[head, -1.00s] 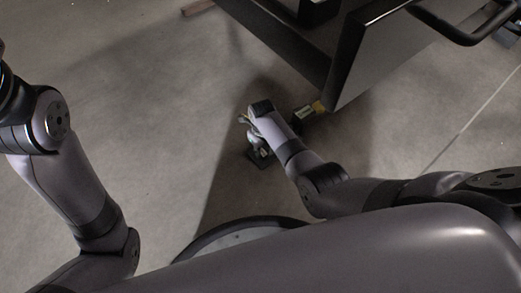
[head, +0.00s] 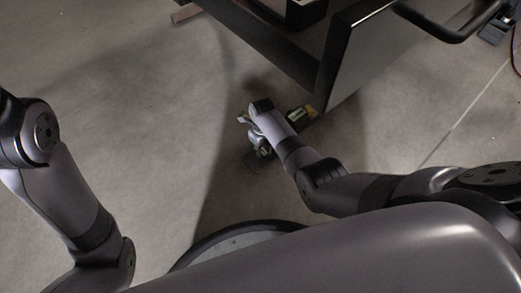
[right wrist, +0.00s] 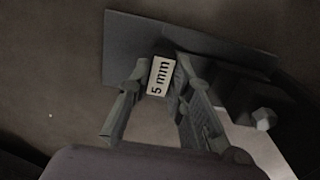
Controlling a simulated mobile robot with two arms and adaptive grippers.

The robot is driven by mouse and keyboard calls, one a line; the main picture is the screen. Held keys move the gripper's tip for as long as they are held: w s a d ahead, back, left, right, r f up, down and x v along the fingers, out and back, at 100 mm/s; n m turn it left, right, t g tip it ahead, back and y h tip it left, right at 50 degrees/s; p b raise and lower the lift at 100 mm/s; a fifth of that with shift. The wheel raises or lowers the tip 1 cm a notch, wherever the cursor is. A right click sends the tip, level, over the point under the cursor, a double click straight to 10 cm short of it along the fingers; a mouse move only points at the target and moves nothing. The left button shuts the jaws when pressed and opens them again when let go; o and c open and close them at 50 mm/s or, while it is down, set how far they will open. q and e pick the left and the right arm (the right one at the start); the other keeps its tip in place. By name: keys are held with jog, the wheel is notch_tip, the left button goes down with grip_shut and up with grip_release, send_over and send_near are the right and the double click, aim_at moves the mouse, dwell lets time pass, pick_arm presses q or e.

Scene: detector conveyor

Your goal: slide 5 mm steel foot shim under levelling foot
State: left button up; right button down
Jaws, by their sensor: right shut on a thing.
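The shim is a flat dark plate with a white "5 mm" label. In the right wrist view the shim (right wrist: 215,46) lies across the fingertips, its label between the two fingers. My right gripper (right wrist: 158,82) is shut on it. In the head view my right gripper (head: 258,136) is low over the floor, and the dark shim (head: 256,161) shows just below it. My left gripper is out of view.
The conveyor frame (head: 340,65) with its large flat panel stands above and right of the gripper. A black handle (head: 445,35) sticks out at upper right. A hex-headed bolt (right wrist: 264,119) shows right of the fingers. Concrete floor (head: 130,100) to the left is clear.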

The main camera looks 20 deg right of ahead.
jog(key=shift+w+d, duration=0.3)
jog(key=shift+d, duration=0.5)
jog(key=shift+w+d, duration=0.3)
jog(key=shift+d, duration=0.5)
jog(key=c, duration=1.8)
grip_release()
jog(key=o, duration=0.4)
jog(key=shift+w+d, duration=0.1)
jog(key=shift+o, duration=0.2)
jog(key=shift+r, duration=0.1)
notch_tip(320, 180, up, 12)
